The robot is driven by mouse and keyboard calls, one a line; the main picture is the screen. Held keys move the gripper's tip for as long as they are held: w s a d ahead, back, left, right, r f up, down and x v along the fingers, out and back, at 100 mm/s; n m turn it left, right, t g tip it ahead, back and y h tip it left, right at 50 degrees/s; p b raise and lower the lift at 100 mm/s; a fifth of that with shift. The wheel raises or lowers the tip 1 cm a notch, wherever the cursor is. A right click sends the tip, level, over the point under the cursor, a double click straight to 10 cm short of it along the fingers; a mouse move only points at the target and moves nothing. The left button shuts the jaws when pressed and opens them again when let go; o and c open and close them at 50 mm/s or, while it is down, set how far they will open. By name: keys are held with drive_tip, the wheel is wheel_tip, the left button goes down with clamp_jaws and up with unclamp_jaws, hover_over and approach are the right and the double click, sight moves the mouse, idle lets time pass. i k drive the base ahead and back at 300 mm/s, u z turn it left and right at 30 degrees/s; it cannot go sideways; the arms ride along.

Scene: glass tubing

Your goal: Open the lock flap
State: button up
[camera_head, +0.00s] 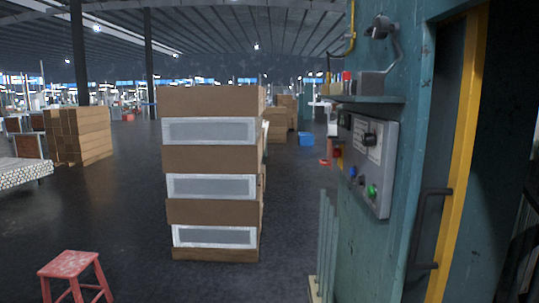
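No part that I can clearly tell as the lock flap shows. A teal machine cabinet (395,255) stands at the right, close to me. A grey control panel (379,195) is fixed to its side. The panel has a dark knob or latch (369,139) near its top, a blue button (353,171) and a green button (372,191). I cannot tell whether any of these belongs to the flap. A dark vertical handle (421,230) sits to the right of the panel, beside a yellow upright strip (463,150). My gripper is not in view.
A tall stack of brown boxes (212,158) with pale framed panels stands in the middle. A red stool (72,265) is at the lower left. A small shelf (368,99) juts out above the panel. Dark floor (110,215) is clear between stool and stack.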

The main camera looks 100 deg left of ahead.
sight(329, 143)
drive_tip(key=u, duration=3)
drive_tip(key=k, duration=0.5)
drive_tip(key=u, duration=0.4)
drive_tip(key=i, duration=3.15)
drive_tip(key=u, duration=0.45)
